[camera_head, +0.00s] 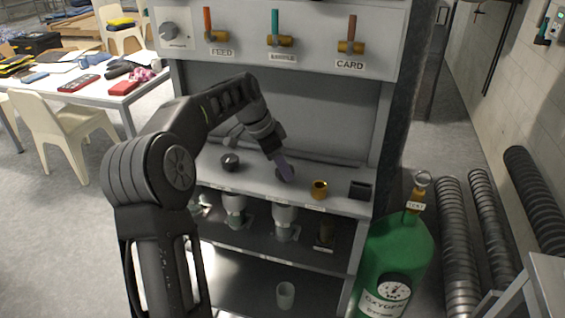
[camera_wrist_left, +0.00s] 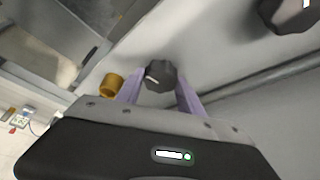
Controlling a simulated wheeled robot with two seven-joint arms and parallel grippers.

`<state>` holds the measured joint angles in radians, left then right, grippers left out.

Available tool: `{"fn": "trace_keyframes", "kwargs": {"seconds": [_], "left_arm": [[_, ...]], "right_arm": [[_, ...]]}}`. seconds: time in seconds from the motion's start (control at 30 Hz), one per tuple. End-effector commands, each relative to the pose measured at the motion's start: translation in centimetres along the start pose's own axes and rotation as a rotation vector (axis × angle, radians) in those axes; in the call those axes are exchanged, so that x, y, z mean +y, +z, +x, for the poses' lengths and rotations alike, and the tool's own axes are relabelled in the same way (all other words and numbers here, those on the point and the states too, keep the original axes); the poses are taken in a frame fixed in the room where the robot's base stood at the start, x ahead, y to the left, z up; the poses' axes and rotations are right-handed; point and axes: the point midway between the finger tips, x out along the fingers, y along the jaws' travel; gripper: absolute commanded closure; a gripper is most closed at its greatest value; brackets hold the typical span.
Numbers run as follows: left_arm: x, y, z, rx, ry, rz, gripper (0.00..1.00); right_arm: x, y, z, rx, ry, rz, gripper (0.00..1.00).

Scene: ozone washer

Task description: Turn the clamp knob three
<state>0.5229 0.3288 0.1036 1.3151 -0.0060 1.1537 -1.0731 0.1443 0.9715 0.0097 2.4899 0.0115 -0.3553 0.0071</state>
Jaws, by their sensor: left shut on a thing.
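My left gripper (camera_head: 284,174) reaches down to the grey shelf, with its purple fingers on a black knob. In the left wrist view the black knob (camera_wrist_left: 160,77) with a white pointer line sits between the two fingers (camera_wrist_left: 160,88), which are shut on it. In the head view the gripper hides most of this knob. A second black knob (camera_head: 230,161) is to its left on the shelf; it also shows at the top right of the left wrist view (camera_wrist_left: 290,12). I cannot read any knob label. My right gripper is in neither view.
A brass fitting (camera_head: 319,189) and a black block (camera_head: 360,189) stand to the right on the shelf (camera_head: 258,182). Levers (camera_head: 276,30) line the panel above. A green oxygen cylinder (camera_head: 395,255) stands at the right. Cups sit on the lower shelf.

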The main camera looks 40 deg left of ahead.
Motion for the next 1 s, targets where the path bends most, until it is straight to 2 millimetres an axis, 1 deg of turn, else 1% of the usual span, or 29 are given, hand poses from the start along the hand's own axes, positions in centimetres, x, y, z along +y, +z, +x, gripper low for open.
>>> {"fn": "trace_keyframes", "kwargs": {"seconds": [0.03,0.13,0.33,0.5,0.87,0.9,1.0], "left_arm": [[-0.10,-0.01,-0.13,-0.002,0.014,0.031,0.96],[-0.15,0.03,-0.10,-0.002,0.038,0.091,0.96],[-0.20,0.04,-0.05,-0.002,0.070,0.169,0.96],[-0.19,0.07,0.03,-0.003,0.081,0.197,0.96],[-0.18,0.10,0.07,-0.004,0.083,0.201,0.96],[-0.18,0.10,0.07,-0.004,0.083,0.201,0.53],[-0.18,0.08,0.06,-0.003,0.082,0.200,0.45]], "right_arm": [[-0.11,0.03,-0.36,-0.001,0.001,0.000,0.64],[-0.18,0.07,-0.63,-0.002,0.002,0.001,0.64],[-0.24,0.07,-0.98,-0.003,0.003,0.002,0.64],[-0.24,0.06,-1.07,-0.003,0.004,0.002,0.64],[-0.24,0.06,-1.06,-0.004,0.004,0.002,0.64],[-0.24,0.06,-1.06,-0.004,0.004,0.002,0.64],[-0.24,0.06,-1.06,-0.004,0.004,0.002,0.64]]}}
